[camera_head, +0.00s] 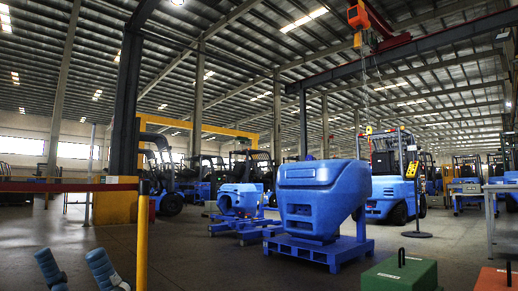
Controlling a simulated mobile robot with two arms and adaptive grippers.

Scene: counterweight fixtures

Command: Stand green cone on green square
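I see no green cone and no flat green square in the head view. The only plainly green thing is a box-like block (400,275) with a black handle on top, at the bottom right and cut off by the lower edge. I cannot tell whether it belongs to the task. Neither of my grippers can be made out.
A large blue counterweight (322,190) stands on a blue pallet (330,253) in the middle. An orange block (494,280) is at the bottom right corner. A yellow post (142,242) with a red barrier band (60,187) stands left. Grey floor (220,265) is clear between them.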

